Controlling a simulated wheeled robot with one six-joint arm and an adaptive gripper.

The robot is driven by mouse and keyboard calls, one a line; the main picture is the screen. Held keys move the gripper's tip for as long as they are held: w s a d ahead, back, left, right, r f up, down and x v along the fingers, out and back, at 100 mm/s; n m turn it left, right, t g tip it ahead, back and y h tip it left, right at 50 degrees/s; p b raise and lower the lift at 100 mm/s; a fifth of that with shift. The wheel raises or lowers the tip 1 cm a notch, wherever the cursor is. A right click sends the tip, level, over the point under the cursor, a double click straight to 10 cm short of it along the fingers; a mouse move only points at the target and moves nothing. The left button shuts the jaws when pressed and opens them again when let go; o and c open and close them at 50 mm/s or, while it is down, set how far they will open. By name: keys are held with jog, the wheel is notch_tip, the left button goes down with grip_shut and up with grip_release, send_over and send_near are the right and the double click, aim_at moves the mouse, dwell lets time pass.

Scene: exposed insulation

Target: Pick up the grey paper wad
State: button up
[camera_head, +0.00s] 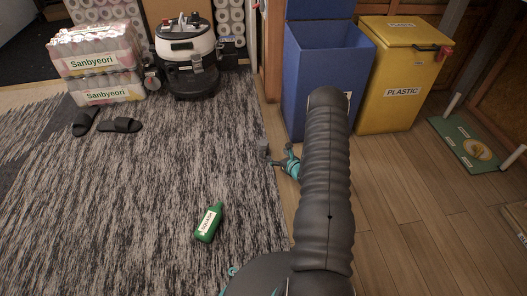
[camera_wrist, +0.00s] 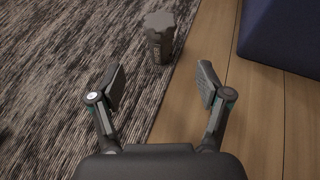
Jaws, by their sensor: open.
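In the wrist view, a grey object (camera_wrist: 159,38) stands at the edge of the rug, ahead of my gripper (camera_wrist: 161,83). It has a lighter, angular top and a darker, narrower body. It is the only likely grey paper wad that I see, but its shape does not make this certain. My gripper is open, with nothing between its fingers. The object lies beyond the fingertips, about midway between them and apart from both. In the head view, my gripper (camera_head: 276,152) is partly hidden behind my dark arm, and small grey shapes there are hard to tell apart.
A blue bin (camera_head: 318,85) and a yellow bin (camera_head: 388,95) stand beyond my arm. A green bottle (camera_head: 208,223) lies on the rug (camera_head: 150,200). Slippers (camera_head: 120,125), bottle packs (camera_head: 95,55) and a vacuum cleaner (camera_head: 187,60) are farther back. Open wood floor (camera_head: 420,220) lies right.

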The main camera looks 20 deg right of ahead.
aim_at(266, 147)
jog(key=b+x, duration=0.1)
jog(key=x, duration=0.7)
jog(key=shift+d+f, duration=0.1)
jog(key=shift+f, duration=0.1)
jog(key=shift+r+b+x, duration=0.2)
jog(key=shift+x, duration=1.2)
jog(key=shift+r+b+x, duration=0.15)
jog(key=shift+b+x, duration=0.05)
jog(key=shift+x, duration=1.2)
jog(key=shift+w, duration=0.1)
jog(key=shift+c, duration=0.3)
jog(key=c, duration=0.9)
